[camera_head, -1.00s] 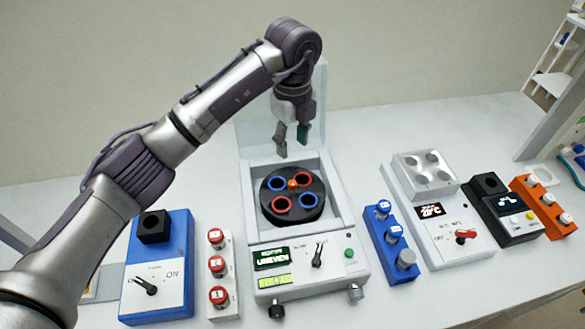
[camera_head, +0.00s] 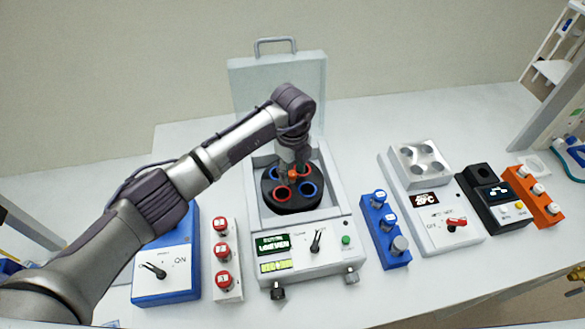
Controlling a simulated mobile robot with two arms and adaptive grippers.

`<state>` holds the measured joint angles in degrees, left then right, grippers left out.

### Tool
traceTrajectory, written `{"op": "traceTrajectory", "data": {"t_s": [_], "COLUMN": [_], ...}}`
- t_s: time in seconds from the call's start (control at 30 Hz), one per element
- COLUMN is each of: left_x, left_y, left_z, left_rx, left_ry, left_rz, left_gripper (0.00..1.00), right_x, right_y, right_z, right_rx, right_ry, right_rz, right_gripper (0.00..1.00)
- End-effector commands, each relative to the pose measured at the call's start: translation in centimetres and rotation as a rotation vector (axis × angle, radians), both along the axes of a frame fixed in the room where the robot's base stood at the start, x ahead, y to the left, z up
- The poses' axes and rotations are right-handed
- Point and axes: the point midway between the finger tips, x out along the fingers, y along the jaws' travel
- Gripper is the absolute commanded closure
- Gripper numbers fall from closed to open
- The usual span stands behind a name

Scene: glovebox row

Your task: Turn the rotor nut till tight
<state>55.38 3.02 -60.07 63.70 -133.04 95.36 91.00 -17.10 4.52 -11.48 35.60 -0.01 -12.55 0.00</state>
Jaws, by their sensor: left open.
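The orange rotor nut (camera_head: 294,176) is at the rotor's centre, partly covered by my gripper. My left gripper (camera_head: 292,170) is open and reaches down from above at the nut. I cannot tell whether its fingers touch the nut. The back of the rotor is hidden behind the gripper. My right gripper is out of view.
The centrifuge display (camera_head: 273,244) reads "UNEVEN". Left are a blue switch box (camera_head: 170,285) and a white rack (camera_head: 228,292) of red-capped tubes. Right are a blue tube rack (camera_head: 388,248), a white heater (camera_head: 440,238), a black device (camera_head: 497,205) and an orange rack (camera_head: 530,197).

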Motion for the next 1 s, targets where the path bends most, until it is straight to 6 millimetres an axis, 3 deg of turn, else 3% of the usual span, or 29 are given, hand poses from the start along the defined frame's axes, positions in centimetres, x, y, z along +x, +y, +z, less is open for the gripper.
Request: {"op": "traceTrajectory", "data": {"t_s": [0.07,0.3,0.37,1.0], "left_x": [0.00,0.00,0.00,0.07], "left_y": [-0.01,0.00,0.00,0.02], "left_z": [0.02,0.06,0.06,0.09], "left_rx": [0.000,0.000,0.000,0.000], "left_ry": [0.000,0.000,0.000,-0.001], "left_rz": [0.000,0.000,0.000,-0.058], "left_gripper": [0.53,0.93,1.00,1.00], "right_x": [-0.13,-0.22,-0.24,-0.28], "right_y": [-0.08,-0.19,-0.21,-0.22], "right_z": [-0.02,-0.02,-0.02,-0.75], "right_rx": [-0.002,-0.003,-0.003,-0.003], "right_ry": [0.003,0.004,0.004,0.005], "right_rz": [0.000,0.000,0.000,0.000], "right_gripper": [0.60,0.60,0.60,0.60]}}
